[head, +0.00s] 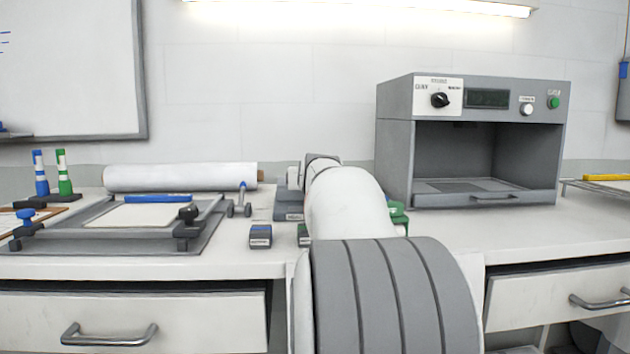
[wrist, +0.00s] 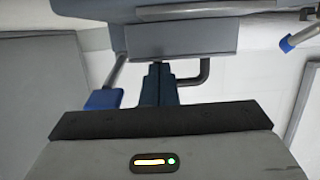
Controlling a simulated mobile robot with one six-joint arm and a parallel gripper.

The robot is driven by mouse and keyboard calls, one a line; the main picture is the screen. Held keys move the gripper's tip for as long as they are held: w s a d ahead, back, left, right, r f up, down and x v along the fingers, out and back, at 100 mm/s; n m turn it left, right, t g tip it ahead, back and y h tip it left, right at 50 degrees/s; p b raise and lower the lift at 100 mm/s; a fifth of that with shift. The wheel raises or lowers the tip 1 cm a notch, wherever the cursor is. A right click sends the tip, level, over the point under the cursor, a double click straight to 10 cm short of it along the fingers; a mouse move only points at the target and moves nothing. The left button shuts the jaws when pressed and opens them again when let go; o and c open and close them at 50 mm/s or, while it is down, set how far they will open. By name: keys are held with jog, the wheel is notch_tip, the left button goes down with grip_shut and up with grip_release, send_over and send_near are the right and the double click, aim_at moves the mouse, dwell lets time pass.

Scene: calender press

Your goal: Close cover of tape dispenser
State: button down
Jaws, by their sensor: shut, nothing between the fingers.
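A blue-grey device (wrist: 180,38), which may be the tape dispenser, fills the top of the wrist view, cut off by the edge. My gripper (wrist: 158,72) is shut and empty, its fingertips at the device's lower edge; I cannot tell whether they touch. In the head view a grey labelled block (head: 288,213), perhaps the same device, stands left of my arm and partly behind it. My arm hides my gripper there. I cannot make out a cover or its position.
A framed screen press (head: 120,225) and a white roll (head: 180,177) lie to the left. A small dark block (head: 260,236) stands near the bench edge. A green object (head: 398,215) shows right of my arm. A grey oven-like cabinet (head: 394,160) stands right. Bench front right is clear.

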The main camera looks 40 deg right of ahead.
jog(key=shift+d+f, duration=0.15)
jog(key=shift+f, duration=0.15)
jog(key=shift+s+r, duration=0.1)
jog(key=shift+r, duration=0.15)
notch_tip(320, 180, up, 10)
jog(key=p, duration=0.5)
jog(key=s+a+n+g+y+p, duration=0.2)
jog(key=a+y+p, duration=0.1)
jog(key=a+p, duration=0.8)
jog(key=s+a+f+n+g+y+p, duration=0.2)
jog(key=s+a+f+g+p, duration=0.2)
jog(key=s+a+p, duration=0.5)
jog(key=s+a+f+n+g+y+p, duration=0.2)
jog(key=s+a+f+g+p, duration=0.2)
jog(key=s+a+p, duration=0.4)
jog(key=s+a, duration=0.5)
jog(key=s, duration=0.3)
jog(key=shift+s+f+y+p, duration=0.15)
jog(key=shift+s+y+p, duration=0.2)
jog(key=shift+y+p, duration=0.05)
